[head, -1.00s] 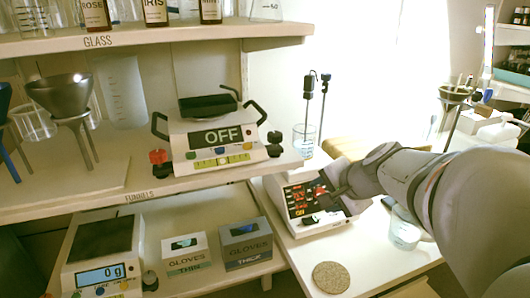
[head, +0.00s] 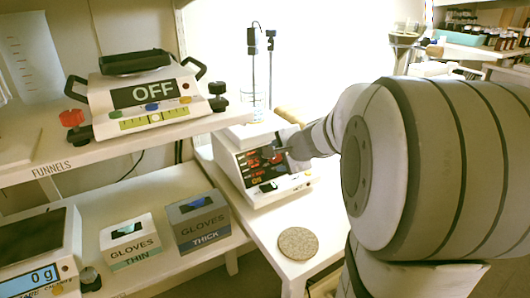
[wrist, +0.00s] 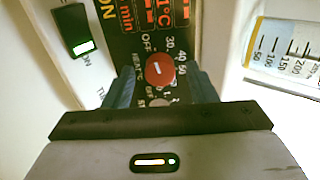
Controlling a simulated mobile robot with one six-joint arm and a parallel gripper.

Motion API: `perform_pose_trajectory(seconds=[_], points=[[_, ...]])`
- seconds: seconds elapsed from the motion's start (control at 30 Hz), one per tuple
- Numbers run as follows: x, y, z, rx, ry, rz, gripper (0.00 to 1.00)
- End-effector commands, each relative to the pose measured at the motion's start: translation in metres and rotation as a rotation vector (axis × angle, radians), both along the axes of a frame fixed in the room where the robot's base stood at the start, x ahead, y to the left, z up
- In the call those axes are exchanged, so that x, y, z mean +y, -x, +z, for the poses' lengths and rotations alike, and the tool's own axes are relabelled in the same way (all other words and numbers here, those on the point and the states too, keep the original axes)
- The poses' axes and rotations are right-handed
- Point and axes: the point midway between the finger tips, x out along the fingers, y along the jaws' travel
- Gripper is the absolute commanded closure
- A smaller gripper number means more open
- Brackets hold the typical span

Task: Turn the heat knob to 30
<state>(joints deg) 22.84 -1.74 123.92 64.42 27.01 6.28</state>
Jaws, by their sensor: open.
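The heater unit (head: 287,185) is a white box with a dark front panel and red lit digits. In the wrist view its red heat knob (wrist: 160,69) has a short white mark. OFF, 30, 40 and 50 are printed around it; which one the mark points to is unclear. My gripper (wrist: 162,77) is open, with one dark finger on each side of the red knob; I cannot tell whether either touches. In the head view the gripper (head: 283,154) is at the panel and hides part of it. A green-lit switch (wrist: 80,38) sits beside the panel.
A beaker (wrist: 289,50) with a printed scale is right of the unit in the wrist view. A round cork mat (head: 298,243) lies in front of the unit. Glove boxes (head: 203,222) and a shelf device reading OFF (head: 150,95) stand to the left.

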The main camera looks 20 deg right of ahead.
Motion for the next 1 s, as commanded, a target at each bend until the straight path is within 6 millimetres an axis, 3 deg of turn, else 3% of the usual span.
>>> perform_pose_trajectory(seconds=[0.3,0.83,1.0], points=[[-0.0002,-0.0027,-0.0021,0.0,0.001,-0.001,0.49],[-0.0008,-0.0023,-0.0021,0.0,0.001,-0.002,0.92],[-0.0022,-0.0018,-0.002,0.002,-0.005,-0.009,0.93]])
